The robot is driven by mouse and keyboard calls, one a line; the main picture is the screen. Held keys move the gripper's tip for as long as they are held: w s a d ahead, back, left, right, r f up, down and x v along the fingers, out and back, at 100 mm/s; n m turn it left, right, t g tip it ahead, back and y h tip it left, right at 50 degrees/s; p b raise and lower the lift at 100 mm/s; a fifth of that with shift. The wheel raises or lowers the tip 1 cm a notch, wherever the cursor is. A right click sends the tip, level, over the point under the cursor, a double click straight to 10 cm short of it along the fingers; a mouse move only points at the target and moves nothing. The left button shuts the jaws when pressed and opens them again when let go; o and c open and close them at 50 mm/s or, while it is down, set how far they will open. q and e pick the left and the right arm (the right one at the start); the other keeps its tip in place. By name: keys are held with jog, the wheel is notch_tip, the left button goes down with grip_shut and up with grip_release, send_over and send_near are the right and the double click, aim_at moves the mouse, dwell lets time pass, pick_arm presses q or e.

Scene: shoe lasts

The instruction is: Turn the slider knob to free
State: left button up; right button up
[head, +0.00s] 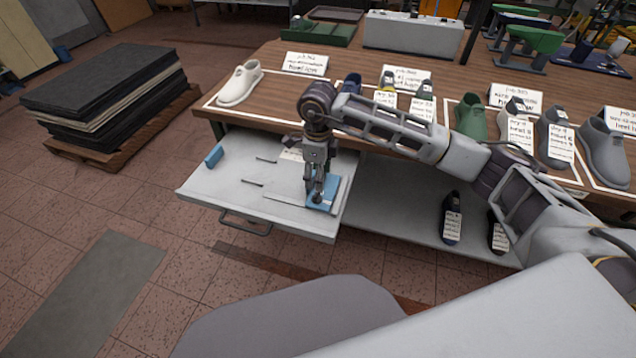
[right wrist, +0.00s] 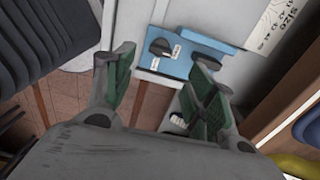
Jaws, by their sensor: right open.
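A blue device (head: 329,188) sits at the front right of the pulled-out white drawer (head: 225,190). In the right wrist view the blue plate (right wrist: 185,66) carries a dark knob (right wrist: 160,47) with small white labels beside it; their writing is too small to read. My right gripper (head: 317,196) points down over the device and hides part of it in the head view. In the right wrist view its green-padded fingers (right wrist: 160,85) are spread apart, with the knob beyond them and nothing between them. Contact with the knob cannot be told from the head view. My left gripper is not in view.
The wooden table (head: 270,85) behind bears several shoes and white cards (head: 306,63). A small blue block (head: 214,156) and thin dark handles lie in the drawer's left part. A lower grey shelf (head: 395,205) holds dark shoes (head: 451,218). Stacked dark sheets (head: 105,85) stand left.

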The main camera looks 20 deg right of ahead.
jog(key=shift+r, duration=1.85)
